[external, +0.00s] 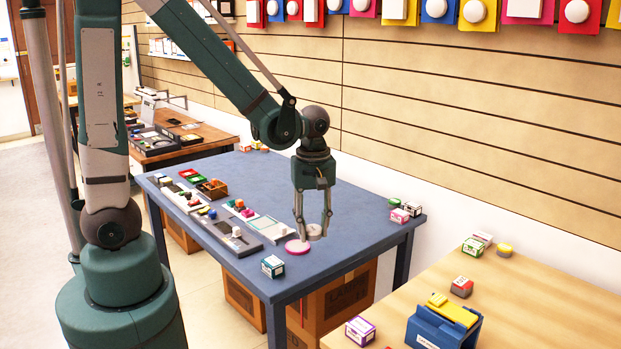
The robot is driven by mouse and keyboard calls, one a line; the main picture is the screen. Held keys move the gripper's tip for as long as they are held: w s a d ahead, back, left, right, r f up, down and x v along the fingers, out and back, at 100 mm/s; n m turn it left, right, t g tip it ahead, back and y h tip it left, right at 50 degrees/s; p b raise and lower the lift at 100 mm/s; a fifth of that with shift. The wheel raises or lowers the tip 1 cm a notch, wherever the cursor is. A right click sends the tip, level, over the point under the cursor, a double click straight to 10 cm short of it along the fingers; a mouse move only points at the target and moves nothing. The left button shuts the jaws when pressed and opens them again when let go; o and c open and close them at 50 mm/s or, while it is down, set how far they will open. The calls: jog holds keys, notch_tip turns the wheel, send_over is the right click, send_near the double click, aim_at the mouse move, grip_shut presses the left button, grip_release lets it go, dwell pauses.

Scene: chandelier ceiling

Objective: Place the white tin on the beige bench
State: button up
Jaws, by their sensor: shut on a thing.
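My gripper (313,236) points down over the front right part of the blue table (345,215). It is shut on a small round whitish tin (315,231). I cannot tell whether the tin touches the table or hangs just above it. The beige bench (540,315) stands at the lower right, apart from the blue table and nearer the camera.
A pink disc (297,246) lies close left of my gripper, with a green-and-white box (272,266) in front. The bench holds a blue-and-yellow holder (443,325), a purple box (360,331) and several small boxes. Its middle is clear.

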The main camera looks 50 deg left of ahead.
jog(key=w+d+m+p, duration=0.1)
jog(key=w+d+m, duration=0.2)
jog(key=d, duration=1.1)
jog(key=m+p, duration=0.1)
jog(key=m, duration=0.1)
send_over(394, 320)
jog(key=f, duration=0.1)
jog(key=shift+f, duration=0.2)
jog(key=shift+f+b, duration=0.3)
jog(key=shift+f, duration=2.85)
jog(key=shift+f, duration=1.85)
jog(key=shift+f+b, duration=0.15)
jog(key=shift+b, duration=0.3)
